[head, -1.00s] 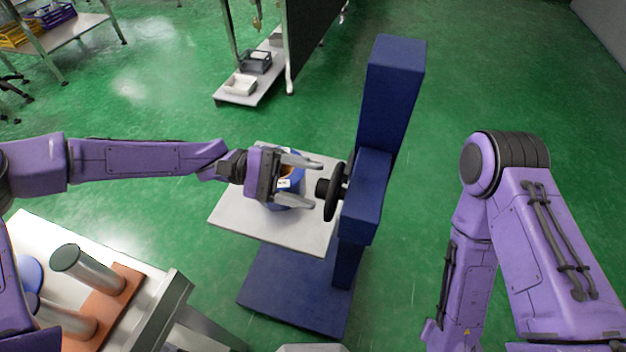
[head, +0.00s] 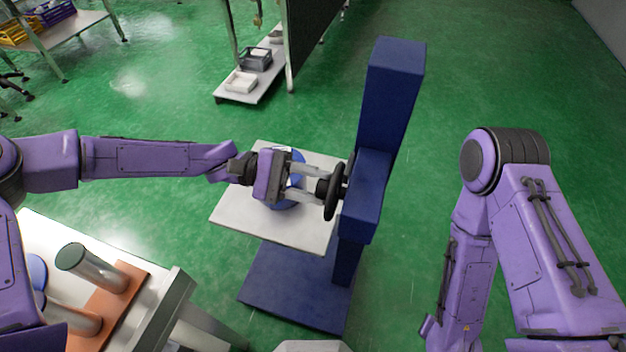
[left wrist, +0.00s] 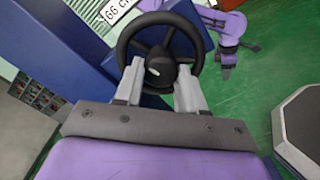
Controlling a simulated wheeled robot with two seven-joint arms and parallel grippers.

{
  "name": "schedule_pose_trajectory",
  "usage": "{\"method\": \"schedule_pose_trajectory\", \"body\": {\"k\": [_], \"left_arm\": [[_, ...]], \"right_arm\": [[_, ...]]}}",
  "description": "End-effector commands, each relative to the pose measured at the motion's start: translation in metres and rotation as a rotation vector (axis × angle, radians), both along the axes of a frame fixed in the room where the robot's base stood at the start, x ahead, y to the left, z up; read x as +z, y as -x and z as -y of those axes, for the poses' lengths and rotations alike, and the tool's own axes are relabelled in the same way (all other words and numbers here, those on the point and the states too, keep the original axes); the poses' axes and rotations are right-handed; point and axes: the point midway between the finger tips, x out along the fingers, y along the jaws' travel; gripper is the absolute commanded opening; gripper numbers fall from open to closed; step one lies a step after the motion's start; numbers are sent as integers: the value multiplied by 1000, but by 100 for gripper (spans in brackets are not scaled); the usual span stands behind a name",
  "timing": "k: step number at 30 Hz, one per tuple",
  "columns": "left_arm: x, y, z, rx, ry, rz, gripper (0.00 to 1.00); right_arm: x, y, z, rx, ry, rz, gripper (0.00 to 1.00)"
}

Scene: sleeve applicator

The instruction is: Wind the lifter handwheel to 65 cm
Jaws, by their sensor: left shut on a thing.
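The black handwheel (head: 335,191) is on the side of the blue lifter column (head: 393,100). It also shows in the left wrist view (left wrist: 124,44), with its rim, spokes and hub facing me. My left gripper (head: 320,184) is at the wheel, its two fingers shut on the hub knob (left wrist: 158,74). The white lifter platform (head: 245,222) is below my left gripper. A blue round thing (head: 298,170) on it is partly hidden by the gripper. A white label (left wrist: 115,10) reading about "66 cm" is cut off at the top of the left wrist view.
A pale table (head: 195,285) at the lower left holds an orange board (head: 125,285) with metal cylinders (head: 98,268). A rack with a grey bin (head: 256,58) stands at the back. Green floor is open right of the lifter.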

Motion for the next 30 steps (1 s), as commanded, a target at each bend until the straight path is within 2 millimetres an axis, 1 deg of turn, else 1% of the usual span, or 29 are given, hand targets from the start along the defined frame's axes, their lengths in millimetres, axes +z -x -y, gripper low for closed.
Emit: {"method": "schedule_pose_trajectory", "body": {"k": [1, 3, 12, 21, 30], "left_arm": [[3, 0, 0, 0, -9, -23, 9], [3, 0, 0, 0, -23, -66, 9], [2, 1, 0, 1, -89, -271, 9], [0, 1, -1, 1, -136, -417, 9], [-2, 2, -1, 1, -152, -467, 9]], "right_arm": [[7, 0, 0, 0, 0, 0, 43], [12, 0, 0, 0, 0, 0, 43], [31, 0, 0, 0, 0, 0, 43], [41, 0, 0, 0, 0, 0, 43], [43, 0, 0, 0, 0, 0, 43]]}}
